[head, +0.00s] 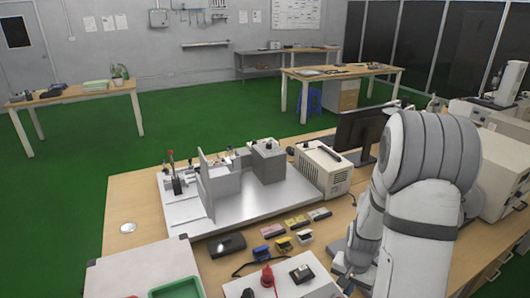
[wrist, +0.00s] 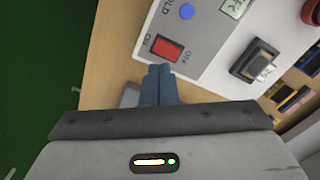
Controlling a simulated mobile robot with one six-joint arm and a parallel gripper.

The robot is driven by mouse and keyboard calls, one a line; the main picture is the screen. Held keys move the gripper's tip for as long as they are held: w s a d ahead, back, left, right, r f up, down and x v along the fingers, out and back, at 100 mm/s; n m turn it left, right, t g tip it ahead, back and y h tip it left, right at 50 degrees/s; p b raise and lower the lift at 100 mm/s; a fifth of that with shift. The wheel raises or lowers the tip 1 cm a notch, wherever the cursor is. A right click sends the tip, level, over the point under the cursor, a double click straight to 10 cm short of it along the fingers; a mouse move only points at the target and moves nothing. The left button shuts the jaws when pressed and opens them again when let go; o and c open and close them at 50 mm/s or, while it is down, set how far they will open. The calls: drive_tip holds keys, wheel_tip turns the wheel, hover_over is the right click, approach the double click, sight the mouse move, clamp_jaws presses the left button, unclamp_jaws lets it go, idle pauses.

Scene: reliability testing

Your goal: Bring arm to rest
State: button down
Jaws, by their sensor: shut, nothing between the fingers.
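My gripper shows in the wrist view (wrist: 160,72) with its two blue-grey fingers side by side, shut and empty. Its tips are close to a red rocker switch (wrist: 166,47) marked ON and OFF on a light panel (wrist: 205,45); I cannot tell whether they touch it. In the head view my white arm (head: 425,190) reaches down on the right over the table, and the fingers are hidden behind it or out of frame.
A metal test rig (head: 240,185), a beige box (head: 322,168) and a monitor (head: 357,130) stand on the wooden workbench (head: 130,192). Small coloured items (head: 272,230) and a dark case (head: 227,244) lie near the front. Green floor (head: 205,105) is open behind.

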drive_tip(key=s+a+r+n+t, duration=0.1)
drive_tip(key=a+r+n, duration=0.15)
drive_tip(key=r, duration=0.45)
drive_tip(key=s+a+r+n+t, duration=0.1)
drive_tip(key=s+a+r, duration=0.1)
drive_tip(key=a+r, duration=0.35)
drive_tip(key=s+a+r+n+t+b, duration=0.1)
drive_tip(key=s+a+r+n, duration=0.3)
drive_tip(key=s+r, duration=0.5)
drive_tip(key=shift+s+a+r, duration=0.4)
drive_tip(key=shift+a+r, duration=0.3)
drive_tip(key=shift+r, duration=0.25)
drive_tip(key=c, duration=2.1)
unclamp_jaws()
drive_tip(key=shift+c, duration=0.2)
